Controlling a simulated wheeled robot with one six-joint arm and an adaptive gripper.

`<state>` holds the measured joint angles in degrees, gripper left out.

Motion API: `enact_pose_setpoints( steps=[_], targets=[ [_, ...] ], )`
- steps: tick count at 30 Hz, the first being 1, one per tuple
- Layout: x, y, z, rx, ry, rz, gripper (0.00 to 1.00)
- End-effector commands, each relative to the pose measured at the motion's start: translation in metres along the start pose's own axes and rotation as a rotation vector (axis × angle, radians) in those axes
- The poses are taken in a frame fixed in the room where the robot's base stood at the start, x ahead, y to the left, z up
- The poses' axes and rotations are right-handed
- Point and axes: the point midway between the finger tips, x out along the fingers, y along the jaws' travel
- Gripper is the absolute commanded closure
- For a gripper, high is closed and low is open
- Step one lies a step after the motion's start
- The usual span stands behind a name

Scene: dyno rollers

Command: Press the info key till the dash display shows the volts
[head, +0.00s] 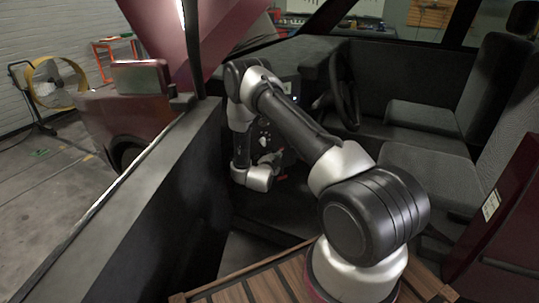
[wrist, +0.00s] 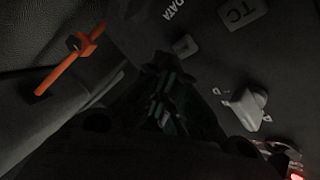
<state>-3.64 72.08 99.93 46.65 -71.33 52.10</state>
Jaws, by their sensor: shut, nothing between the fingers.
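My gripper (wrist: 165,85) shows dark in the wrist view, its fingers together with nothing between them. I cannot tell which one is the info key, and no key is clearly touched. In the head view my gripper (head: 272,159) is low by the centre dash, partly hidden by my arm. No volts reading can be read on the dash.
An orange lever (wrist: 72,60) sticks out beside the panel in the wrist view. A red light (wrist: 296,176) glows at its lower right. In the head view, the steering wheel (head: 345,90) and seats (head: 425,120) stand to the right, and the door sill (head: 150,190) runs along the left.

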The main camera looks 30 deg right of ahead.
Motion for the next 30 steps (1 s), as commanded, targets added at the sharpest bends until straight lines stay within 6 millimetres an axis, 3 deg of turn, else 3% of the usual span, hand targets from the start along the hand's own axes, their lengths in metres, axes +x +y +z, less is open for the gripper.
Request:
enact_pose_setpoints(
  steps=[30],
  targets=[
    [0.0058, -0.0045, 0.0040, 0.000, 0.000, 0.000, 1.00]
  ],
)
